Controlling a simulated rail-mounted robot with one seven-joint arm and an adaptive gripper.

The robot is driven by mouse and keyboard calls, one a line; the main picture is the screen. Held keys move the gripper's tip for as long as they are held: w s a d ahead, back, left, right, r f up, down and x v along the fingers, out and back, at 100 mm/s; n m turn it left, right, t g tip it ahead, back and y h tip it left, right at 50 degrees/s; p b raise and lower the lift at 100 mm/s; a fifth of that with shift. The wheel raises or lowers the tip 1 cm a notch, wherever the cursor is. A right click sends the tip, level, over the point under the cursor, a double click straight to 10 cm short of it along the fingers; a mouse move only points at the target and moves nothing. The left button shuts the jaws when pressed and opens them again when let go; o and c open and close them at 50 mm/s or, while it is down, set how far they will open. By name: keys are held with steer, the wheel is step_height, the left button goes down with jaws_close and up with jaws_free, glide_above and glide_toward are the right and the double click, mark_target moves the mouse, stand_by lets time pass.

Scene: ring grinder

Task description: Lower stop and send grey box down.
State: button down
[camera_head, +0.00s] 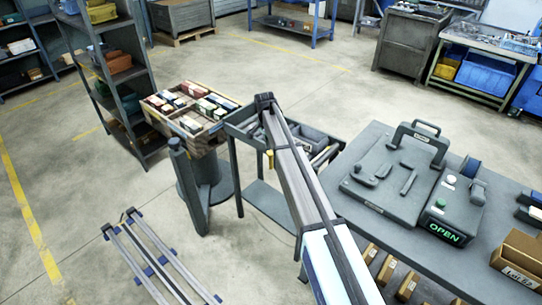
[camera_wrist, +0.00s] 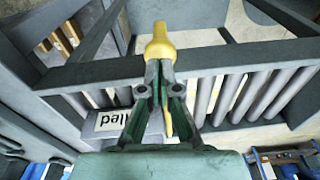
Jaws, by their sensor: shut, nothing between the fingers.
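In the wrist view, my gripper (camera_wrist: 160,68) is shut and empty, its fingertips up against a yellow-tipped stop handle (camera_wrist: 160,42). A thin yellow part of it shows lower, behind the fingers. Whether they touch, I cannot tell. In the head view, a bit of the yellow handle (camera_head: 269,159) shows beside the dark arm; my gripper is not clearly visible there.
A roller conveyor (camera_wrist: 265,92) with a grey side frame lies right of my gripper. In the head view, a workbench (camera_head: 375,135) carries a fixture plate and an "OPEN" sign (camera_head: 446,233). A tray of parts (camera_head: 190,105) stands left. Floor at lower left holds a low rail frame (camera_head: 155,255).

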steer(key=shift+w+d+f+b, duration=0.1)
steer(key=shift+f+b, duration=0.25)
steer(key=shift+f, duration=1.1)
steer(key=shift+f+b, duration=0.65)
steer(key=shift+f, duration=0.8)
steer(key=shift+r, duration=0.15)
steer(key=shift+s+a+r, duration=0.3)
steer(key=shift+s+a, duration=0.2)
steer(key=shift+s, duration=0.1)
steer(key=shift+s+a+r, duration=0.25)
steer(key=shift+s+a, duration=0.2)
steer(key=shift+s, duration=0.1)
step_height(320, 180, up, 12)
glide_above(270, 153)
steer(key=s+a, duration=0.3)
